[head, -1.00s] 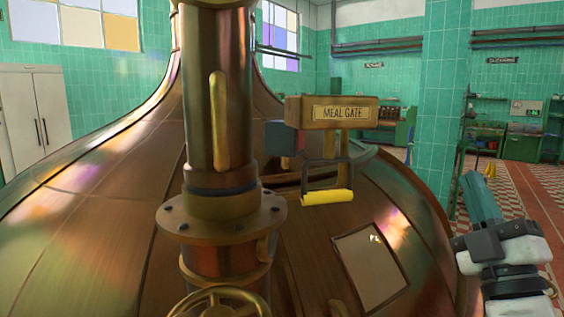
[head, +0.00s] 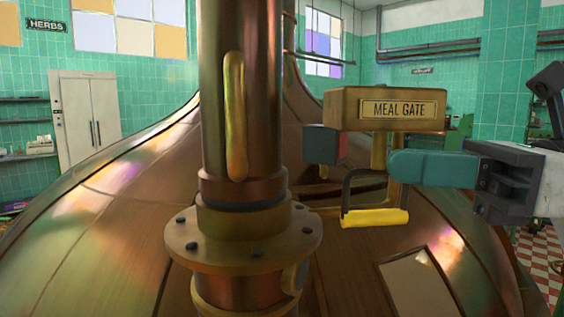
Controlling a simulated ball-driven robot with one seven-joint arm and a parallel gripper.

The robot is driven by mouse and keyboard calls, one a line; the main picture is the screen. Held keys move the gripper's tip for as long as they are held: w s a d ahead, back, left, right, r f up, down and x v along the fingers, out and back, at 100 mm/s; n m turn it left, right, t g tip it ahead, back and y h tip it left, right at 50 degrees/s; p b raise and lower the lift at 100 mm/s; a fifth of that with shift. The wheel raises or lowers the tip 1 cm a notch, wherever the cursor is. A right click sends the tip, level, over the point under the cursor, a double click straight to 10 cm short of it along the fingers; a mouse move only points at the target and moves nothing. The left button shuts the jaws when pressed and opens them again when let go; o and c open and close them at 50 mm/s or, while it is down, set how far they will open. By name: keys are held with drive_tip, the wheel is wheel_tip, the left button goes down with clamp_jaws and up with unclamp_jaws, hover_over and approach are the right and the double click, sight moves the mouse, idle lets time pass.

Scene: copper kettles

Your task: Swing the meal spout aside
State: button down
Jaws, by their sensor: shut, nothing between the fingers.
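A thick vertical copper pipe (head: 264,110), which looks like the meal spout, stands at the centre left of the head view. A long upright brass handle (head: 235,115) is on its front. Its lower end meets a round bolted brass flange (head: 232,252). My gripper (head: 398,167) comes in from the right with its teal fingers shut and empty, pointing left. In the picture it sits just below the MEAL GATE box (head: 345,110) and overlaps the gate's post. It is well to the right of the pipe's handle. I cannot tell whether it touches the gate.
A yellow grip (head: 375,217) on a dark bracket hangs below the gate box. A dark block with a red face (head: 322,144) is beside the pipe. The domed copper kettle (head: 110,240), with a pale hatch (head: 421,285), fills the foreground. White cabinets (head: 88,115) stand behind left.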

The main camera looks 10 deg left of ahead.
sight(244, 97)
drive_tip(key=shift+f, duration=0.1)
idle(0.3)
drive_tip(key=w+a+p, duration=0.1)
drive_tip(key=a+p, duration=0.3)
drive_tip(key=a, duration=1)
